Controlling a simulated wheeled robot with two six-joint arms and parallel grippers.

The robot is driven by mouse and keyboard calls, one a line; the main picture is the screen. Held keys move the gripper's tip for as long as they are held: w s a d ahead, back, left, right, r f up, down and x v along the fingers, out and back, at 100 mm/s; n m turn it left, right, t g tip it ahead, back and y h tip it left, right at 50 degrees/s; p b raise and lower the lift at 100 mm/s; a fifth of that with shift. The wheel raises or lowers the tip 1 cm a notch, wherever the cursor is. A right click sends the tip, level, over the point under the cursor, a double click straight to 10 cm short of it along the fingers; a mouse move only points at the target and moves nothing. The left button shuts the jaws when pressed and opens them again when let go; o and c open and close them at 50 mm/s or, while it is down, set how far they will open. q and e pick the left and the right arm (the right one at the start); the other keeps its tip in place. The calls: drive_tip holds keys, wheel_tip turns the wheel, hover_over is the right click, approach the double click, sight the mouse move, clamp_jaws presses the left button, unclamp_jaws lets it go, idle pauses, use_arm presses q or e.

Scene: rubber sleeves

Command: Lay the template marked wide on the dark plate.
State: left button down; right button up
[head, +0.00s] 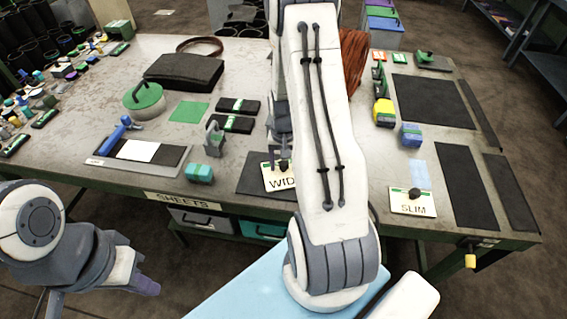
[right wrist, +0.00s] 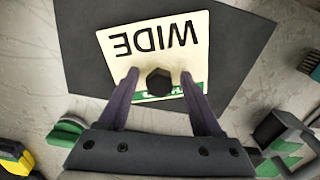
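The cream template marked WIDE (head: 281,183) is at the front middle of the bench, over the dark plate (head: 250,179), partly hidden by my right arm. In the right wrist view the WIDE template (right wrist: 152,48) appears upside down and slightly turned, with the dark plate (right wrist: 82,50) around it. It looks flat on the plate, though any small gap cannot be told. My right gripper (right wrist: 160,80) is open, its fingers either side of the template's dark knob with a gap on each side. My left gripper (head: 146,285) is low at the left, off the bench; its fingers are unclear.
A SLIM template (head: 411,203) lies to the right. A teal-green block (head: 199,173) and a grey clamp-like piece (head: 214,138) stand left of the plate. Dark sheets (head: 466,185) cover the bench's right end.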

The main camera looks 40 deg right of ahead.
sight(284, 164)
wheel_tip(284, 164, up, 12)
drive_tip(key=shift+r, duration=0.2)
idle(0.5)
drive_tip(key=s+a+r+n, duration=0.1)
drive_tip(key=a+r+n, duration=0.2)
drive_tip(key=a, duration=0.6)
drive_tip(key=s+a+r+n, duration=0.15)
drive_tip(key=a+n, duration=0.25)
drive_tip(key=a, duration=0.6)
drive_tip(key=s+a+r+n+y, duration=0.1)
drive_tip(key=s+a+r+n, duration=0.2)
drive_tip(key=s+a+n, duration=0.5)
drive_tip(key=s+a, duration=0.5)
drive_tip(key=s, duration=0.2)
drive_tip(key=shift+s+r+n, duration=0.15)
drive_tip(key=shift+r+n, duration=0.25)
